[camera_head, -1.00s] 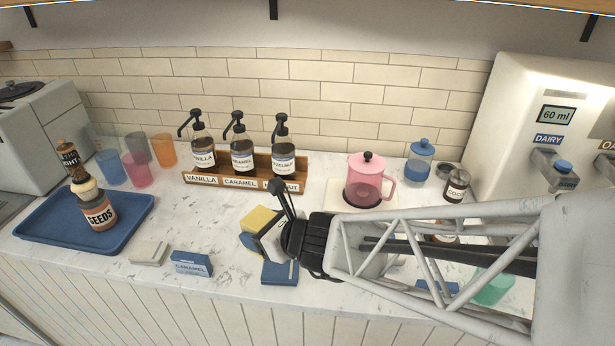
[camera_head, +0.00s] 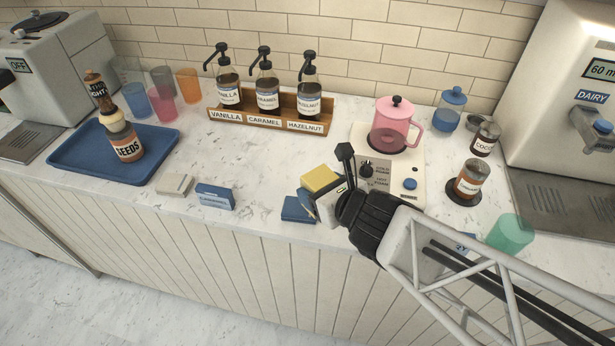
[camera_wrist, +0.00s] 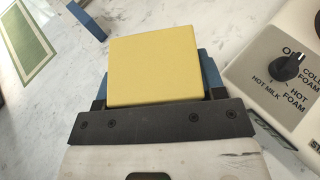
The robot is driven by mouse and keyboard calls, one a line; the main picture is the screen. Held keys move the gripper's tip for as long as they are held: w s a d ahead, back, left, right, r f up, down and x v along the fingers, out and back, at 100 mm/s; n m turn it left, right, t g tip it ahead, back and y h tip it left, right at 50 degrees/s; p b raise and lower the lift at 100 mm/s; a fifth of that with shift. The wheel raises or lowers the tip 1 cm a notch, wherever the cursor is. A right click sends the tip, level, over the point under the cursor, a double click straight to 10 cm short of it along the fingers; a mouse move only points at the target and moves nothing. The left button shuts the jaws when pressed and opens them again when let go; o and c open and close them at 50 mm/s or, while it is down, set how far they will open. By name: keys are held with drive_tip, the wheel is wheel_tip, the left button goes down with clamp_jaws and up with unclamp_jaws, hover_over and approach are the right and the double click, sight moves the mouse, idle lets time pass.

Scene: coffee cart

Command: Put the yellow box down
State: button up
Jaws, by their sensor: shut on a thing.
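The yellow box (camera_head: 319,178) is at the end of my gripper (camera_head: 328,192), near the counter's front edge. My gripper is shut on it. In the wrist view the yellow box (camera_wrist: 155,65) fills the space just beyond the dark gripper edge (camera_wrist: 160,118), its broad face toward the camera. Blue shows on both sides of it there. In the head view a blue box (camera_head: 298,208) lies on the counter just left of and below it. I cannot tell whether the yellow box touches the blue box or the counter.
The milk frother base (camera_head: 408,172) with a pink jug (camera_head: 391,130) stands close on the right. The syrup rack (camera_head: 268,119) is behind. A blue upright card (camera_head: 215,196), a pale box (camera_head: 174,184) and a blue tray (camera_head: 75,162) are left. The counter (camera_head: 225,155) between is clear.

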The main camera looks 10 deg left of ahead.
drive_tip(key=shift+s+d+f+m+t+h, duration=0.1)
drive_tip(key=shift+s+d+f+m+t, duration=0.1)
drive_tip(key=shift+d, duration=0.25)
drive_tip(key=shift+s+d+f+m+t+h, duration=0.15)
drive_tip(key=shift+d+f+m, duration=0.1)
drive_tip(key=shift+d, duration=0.2)
drive_tip(key=shift+s+d+f+m+t+h, duration=0.1)
drive_tip(key=shift+d+f+m+t, duration=0.1)
drive_tip(key=shift+d, duration=0.25)
drive_tip(key=shift+w, duration=0.1)
drive_tip(key=w+a, duration=0.2)
drive_tip(key=w, duration=0.2)
drive_tip(key=w+a+f, duration=0.1)
drive_tip(key=w+a, duration=0.2)
drive_tip(key=w, duration=0.2)
drive_tip(key=w+a, duration=0.3)
drive_tip(key=w, duration=0.1)
drive_tip(key=shift+w+a+f, duration=0.15)
drive_tip(key=shift+w+f, duration=0.1)
drive_tip(key=shift+w, duration=0.05)
drive_tip(key=shift+f, duration=1.75)
drive_tip(key=shift+f, duration=0.1)
